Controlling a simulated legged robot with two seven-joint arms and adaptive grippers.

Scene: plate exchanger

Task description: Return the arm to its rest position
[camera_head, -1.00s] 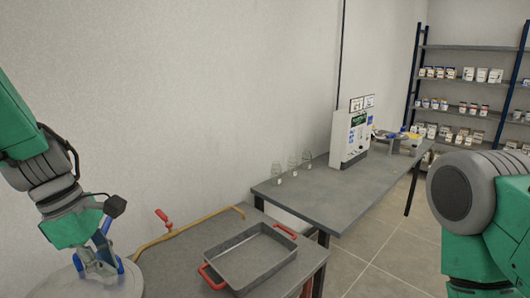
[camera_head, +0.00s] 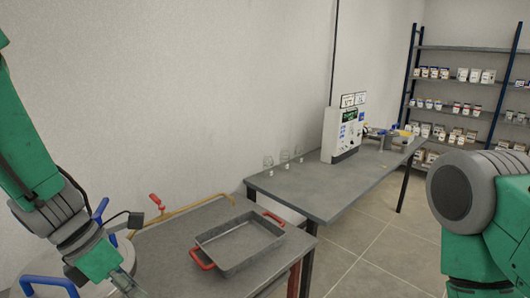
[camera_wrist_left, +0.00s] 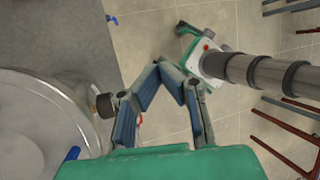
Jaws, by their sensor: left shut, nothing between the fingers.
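My left arm comes in from the left in the head view, bent downward. Its gripper (camera_head: 125,284) is low in the picture, beside a round metal vessel with blue handles (camera_head: 48,284) and the near-left part of the grey table. In the left wrist view the two blue-padded fingers of the gripper (camera_wrist_left: 161,68) come together at the tips with nothing between them, above the tiled floor. The vessel (camera_wrist_left: 38,125) is just left of the fingers there. My right arm shows at the right edge of the head view; its gripper is out of the picture.
A grey tray with red handles (camera_head: 243,265) lies on the near table (camera_head: 175,250). A yellow pipe with a red handle (camera_head: 180,211) runs behind it. A farther table (camera_head: 325,195) holds glassware and a white device (camera_head: 343,133). Shelves stand at the back right. Floor is open between.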

